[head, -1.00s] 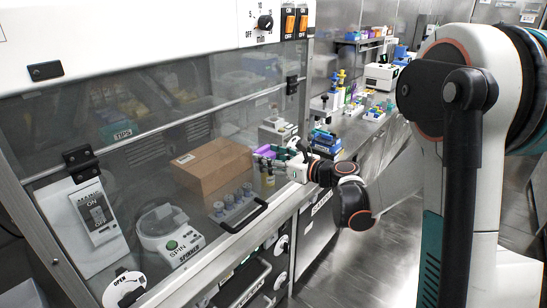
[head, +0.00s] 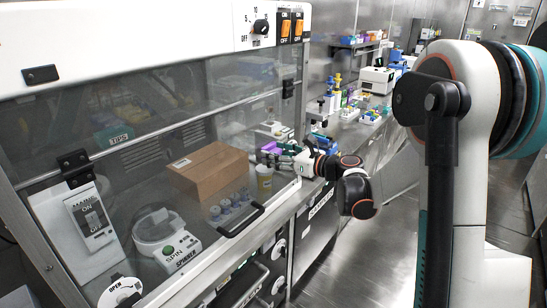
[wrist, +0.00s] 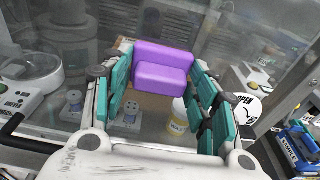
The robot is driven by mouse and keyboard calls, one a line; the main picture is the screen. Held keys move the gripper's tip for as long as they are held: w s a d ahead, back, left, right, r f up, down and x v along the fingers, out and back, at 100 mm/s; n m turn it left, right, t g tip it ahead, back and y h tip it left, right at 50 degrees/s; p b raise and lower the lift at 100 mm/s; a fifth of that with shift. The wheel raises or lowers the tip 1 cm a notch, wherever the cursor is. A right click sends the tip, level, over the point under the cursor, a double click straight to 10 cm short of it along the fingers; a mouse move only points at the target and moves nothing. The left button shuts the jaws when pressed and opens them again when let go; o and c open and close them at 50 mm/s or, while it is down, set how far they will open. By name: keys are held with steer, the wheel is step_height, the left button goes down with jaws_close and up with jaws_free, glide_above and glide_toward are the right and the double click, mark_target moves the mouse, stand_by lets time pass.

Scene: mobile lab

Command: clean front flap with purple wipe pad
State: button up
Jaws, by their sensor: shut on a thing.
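The purple wipe pad (wrist: 162,68) is held between the teal-padded fingers of my gripper (wrist: 160,85) in the wrist view. In the head view the pad (head: 270,147) shows small at the tip of my gripper (head: 272,153). My gripper is shut on the pad. The front flap (head: 180,140) is the large clear pane of the hood, with a black handle (head: 241,221) low on it. The pad is at the right part of the flap, close to the pane; I cannot tell whether it touches.
A bench (head: 352,125) with bottles and instruments runs to the right. Open floor lies right of the hood.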

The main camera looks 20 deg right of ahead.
steer(key=w+d, duration=0.1)
steer(key=d, duration=0.1)
steer(key=w+d, duration=0.2)
stand_by(0.6)
steer(key=shift+s+a+b, duration=0.15)
steer(key=shift+s+a, duration=0.85)
steer(key=shift+a, duration=0.35)
steer(key=shift+s+a+b, duration=0.2)
steer(key=shift+s+a, duration=0.75)
steer(key=shift+a, duration=0.35)
steer(key=shift+s+a+b, duration=0.15)
steer(key=shift+s+a, duration=0.85)
steer(key=shift+a, duration=0.35)
steer(key=shift+d, duration=0.1)
steer(key=shift+f+v, duration=0.2)
steer(key=shift+v, duration=1.3)
steer(key=shift+f+v, duration=0.15)
steer(key=shift+v, duration=1.3)
steer(key=shift+s, duration=0.15)
steer(key=shift+v, duration=1.4)
